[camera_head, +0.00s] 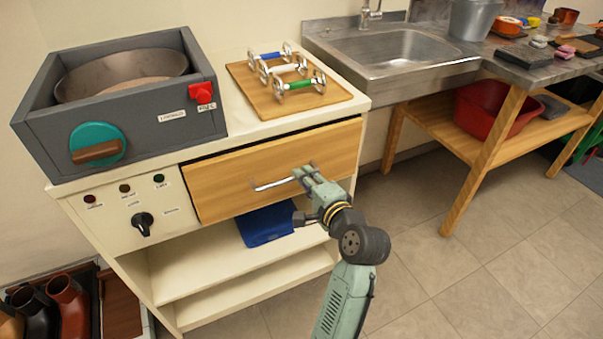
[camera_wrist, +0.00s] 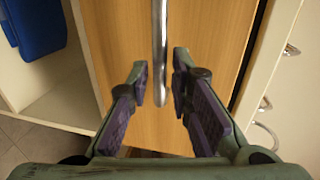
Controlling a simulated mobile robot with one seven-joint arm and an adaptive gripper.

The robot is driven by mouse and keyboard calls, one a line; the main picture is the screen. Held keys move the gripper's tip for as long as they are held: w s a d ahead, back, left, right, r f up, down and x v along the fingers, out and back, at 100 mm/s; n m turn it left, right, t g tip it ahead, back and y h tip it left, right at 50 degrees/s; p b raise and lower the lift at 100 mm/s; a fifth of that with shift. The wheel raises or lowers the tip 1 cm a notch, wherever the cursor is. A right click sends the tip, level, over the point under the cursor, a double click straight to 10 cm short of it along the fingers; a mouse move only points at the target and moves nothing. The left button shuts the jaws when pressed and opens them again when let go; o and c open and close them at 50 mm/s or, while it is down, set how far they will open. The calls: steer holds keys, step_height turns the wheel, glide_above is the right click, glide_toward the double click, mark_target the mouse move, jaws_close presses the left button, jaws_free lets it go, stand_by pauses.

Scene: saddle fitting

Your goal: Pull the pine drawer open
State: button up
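The pine drawer (camera_head: 225,191) is set in the upper part of the white cabinet, with a dark gap along its top edge. I cannot tell whether it is slightly ajar. Its metal bar handle (camera_head: 270,184) runs across the front; my gripper covers its right end. My gripper (camera_head: 305,174) is at that end. In the wrist view the drawer front (camera_wrist: 215,35) fills the middle, and the handle (camera_wrist: 159,45) lies between the two purple-padded fingers of my gripper (camera_wrist: 161,72). The fingers are open, with a visible gap on each side of the bar.
A grey box with a round pan (camera_head: 120,75) and a wooden board (camera_head: 290,92) with metal pieces stand on the cabinet top (camera_head: 235,115). A blue item (camera_head: 265,225) lies on the shelf below the drawer. The tiled floor (camera_head: 450,270) to the right is clear.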

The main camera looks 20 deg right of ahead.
steer(key=shift+x, duration=1.2)
steer(key=shift+c, duration=0.5)
jaws_close()
